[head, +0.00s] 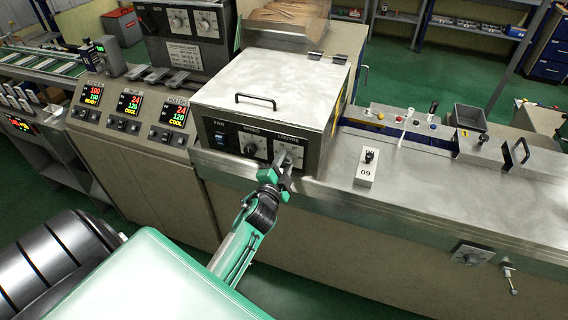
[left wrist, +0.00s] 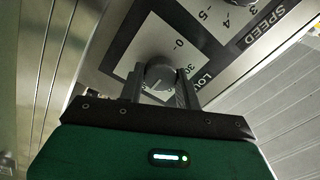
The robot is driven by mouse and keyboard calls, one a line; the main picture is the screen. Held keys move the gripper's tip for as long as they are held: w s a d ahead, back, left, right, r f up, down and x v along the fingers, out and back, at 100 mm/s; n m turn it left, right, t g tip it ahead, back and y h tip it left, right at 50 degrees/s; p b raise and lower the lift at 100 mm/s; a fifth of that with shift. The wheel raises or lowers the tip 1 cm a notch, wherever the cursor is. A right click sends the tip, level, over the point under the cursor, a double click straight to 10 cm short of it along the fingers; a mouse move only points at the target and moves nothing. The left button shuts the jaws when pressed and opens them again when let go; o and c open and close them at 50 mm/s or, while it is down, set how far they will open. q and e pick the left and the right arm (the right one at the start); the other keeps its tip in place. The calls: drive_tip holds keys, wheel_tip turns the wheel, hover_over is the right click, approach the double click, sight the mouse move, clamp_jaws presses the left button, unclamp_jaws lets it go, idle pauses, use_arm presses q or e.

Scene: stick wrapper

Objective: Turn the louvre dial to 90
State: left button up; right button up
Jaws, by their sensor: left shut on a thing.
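The louvre dial (left wrist: 158,74) is a round grey knob on a white scale plate, seen in the left wrist view. The marks 0 and 30 show beside it; the rest of its scale is hidden by the gripper, and its exact setting cannot be read. My left gripper (left wrist: 160,88) is shut on the dial, one finger on each side. In the head view my left gripper (head: 284,170) reaches the right end of the control panel (head: 237,138) and covers most of the dial. My right gripper is not in view.
The speed dial (head: 250,149) and blue fan switch (head: 219,139) sit left of the louvre dial. Above the panel is a metal lid with a black handle (head: 256,100). A steel counter (head: 440,185) extends right, with a small white switch box (head: 366,168).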

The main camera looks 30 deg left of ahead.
use_arm(q)
drive_tip(key=o, duration=1)
drive_tip(key=shift+s, duration=0.1)
drive_tip(key=shift+s+d+f, duration=0.1)
drive_tip(key=shift+s, duration=0.15)
drive_tip(key=b+v, duration=0.5)
drive_tip(key=v, duration=0.8)
